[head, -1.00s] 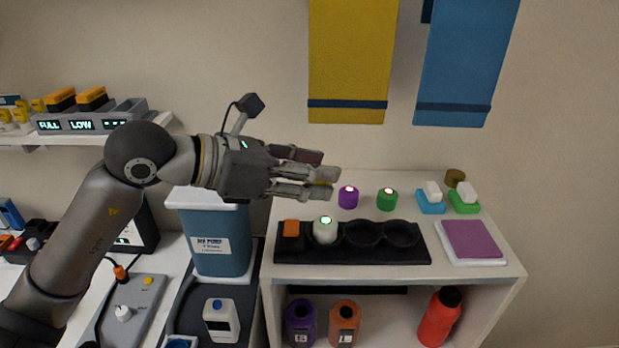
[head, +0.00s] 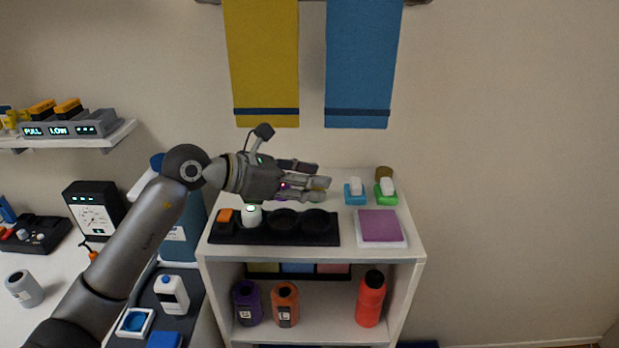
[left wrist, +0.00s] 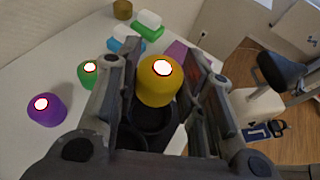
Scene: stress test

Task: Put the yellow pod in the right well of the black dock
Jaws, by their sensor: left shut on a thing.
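My left gripper (head: 322,190) is shut on the yellow pod (left wrist: 156,88), which has a glowing white top with a red rim and looks upright. In the head view the fingers hide most of the pod. The black dock (head: 275,242) lies at the front of the shelf-unit top. A white pod (head: 251,216) fills its left well; the middle well (head: 283,221) and right well (head: 316,220) are empty. The gripper is above and behind the dock's right part. My right gripper is not in view.
A purple pod (left wrist: 46,110) and a green pod (left wrist: 88,73) stand behind the dock.

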